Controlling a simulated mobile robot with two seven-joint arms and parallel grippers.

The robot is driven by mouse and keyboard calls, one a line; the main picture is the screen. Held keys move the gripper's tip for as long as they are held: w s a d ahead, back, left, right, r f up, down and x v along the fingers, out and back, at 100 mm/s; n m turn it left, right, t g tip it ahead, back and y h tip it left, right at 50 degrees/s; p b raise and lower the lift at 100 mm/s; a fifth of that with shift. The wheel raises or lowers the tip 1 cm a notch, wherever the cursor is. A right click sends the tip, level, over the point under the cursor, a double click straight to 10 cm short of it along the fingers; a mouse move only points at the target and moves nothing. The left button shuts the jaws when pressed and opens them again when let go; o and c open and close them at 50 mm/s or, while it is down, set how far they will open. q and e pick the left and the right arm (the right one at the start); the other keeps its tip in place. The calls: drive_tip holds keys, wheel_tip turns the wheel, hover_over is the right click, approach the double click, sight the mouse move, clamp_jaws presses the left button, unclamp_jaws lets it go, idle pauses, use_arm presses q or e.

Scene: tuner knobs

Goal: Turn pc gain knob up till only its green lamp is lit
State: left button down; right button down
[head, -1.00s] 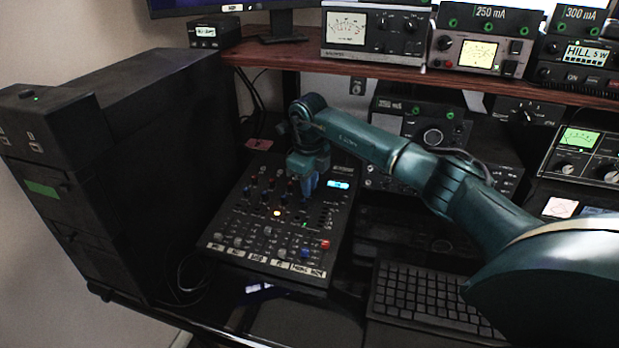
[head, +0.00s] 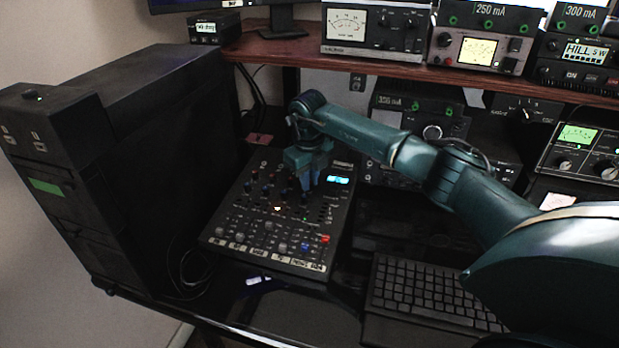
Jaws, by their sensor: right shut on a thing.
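The mixer (head: 228,228) lies on the desk with rows of small knobs and labels along its front edge. My right gripper (head: 308,186) reaches down from above onto the upper right part of the mixer, next to its lit blue display (head: 338,180). It is shut on a small knob, which its fingers hide; I cannot read which knob it is. One small lamp (head: 277,208) glows whitish-orange left of and below the gripper. My left gripper is not in view.
A black computer tower (head: 160,150) stands left of the mixer. A keyboard (head: 430,290) lies to the right, below my right arm. Radios and meters (head: 370,30) stand on the wooden shelf (head: 400,68) behind. Cables hang beside the tower.

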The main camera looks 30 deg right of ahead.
sight(309, 194)
drive_tip(key=c, duration=1.4)
unclamp_jaws()
drive_tip(key=r, duration=0.8)
drive_tip(key=s+a+r, duration=0.1)
drive_tip(key=r, duration=0.4)
